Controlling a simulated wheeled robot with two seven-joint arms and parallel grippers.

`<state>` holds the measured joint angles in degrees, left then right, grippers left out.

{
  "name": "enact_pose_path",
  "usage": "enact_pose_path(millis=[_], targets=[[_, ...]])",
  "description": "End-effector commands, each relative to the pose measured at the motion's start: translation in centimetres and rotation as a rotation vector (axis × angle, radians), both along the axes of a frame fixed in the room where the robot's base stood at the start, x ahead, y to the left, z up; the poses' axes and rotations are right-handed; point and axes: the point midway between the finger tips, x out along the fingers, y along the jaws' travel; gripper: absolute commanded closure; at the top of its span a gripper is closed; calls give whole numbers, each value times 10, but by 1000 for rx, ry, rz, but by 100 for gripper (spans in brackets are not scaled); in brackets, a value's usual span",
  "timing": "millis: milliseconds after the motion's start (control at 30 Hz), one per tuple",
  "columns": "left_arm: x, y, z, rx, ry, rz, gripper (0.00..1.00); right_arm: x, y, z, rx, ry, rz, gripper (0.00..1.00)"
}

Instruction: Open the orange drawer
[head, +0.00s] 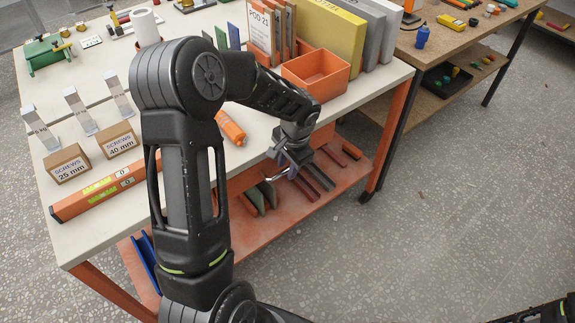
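An orange drawer front (241,181) shows just below the near edge of the white tabletop, partly hidden behind my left arm and hand. My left gripper (284,170) is at this front, pointing down beside the table edge. A thin curved metal piece, which may be the drawer handle, shows at its fingertips. I cannot tell whether the fingers are around it or beside it, or how far apart they are. I see no clear gap between the drawer and the table. My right gripper is not in view; only a dark part of my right arm shows at the bottom right corner.
The white tabletop (95,205) holds an orange level (105,190), two screw boxes (68,163), an orange bin (317,72) and upright binders (325,30). A lower orange shelf (262,230) holds several flat parts. The speckled floor (430,220) to the right is clear.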

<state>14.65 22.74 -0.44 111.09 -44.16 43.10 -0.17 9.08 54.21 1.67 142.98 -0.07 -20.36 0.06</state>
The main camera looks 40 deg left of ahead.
Motion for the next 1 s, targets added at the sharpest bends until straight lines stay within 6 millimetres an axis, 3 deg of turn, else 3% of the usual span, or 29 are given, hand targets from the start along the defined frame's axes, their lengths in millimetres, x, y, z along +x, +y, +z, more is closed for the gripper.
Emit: enact_pose_path(millis=[367, 1000], targets=[[0, 0, 0, 0, 0, 0, 100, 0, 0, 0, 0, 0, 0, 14], [0, 0, 0, 0, 0, 0, 100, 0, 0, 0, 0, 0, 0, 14]])
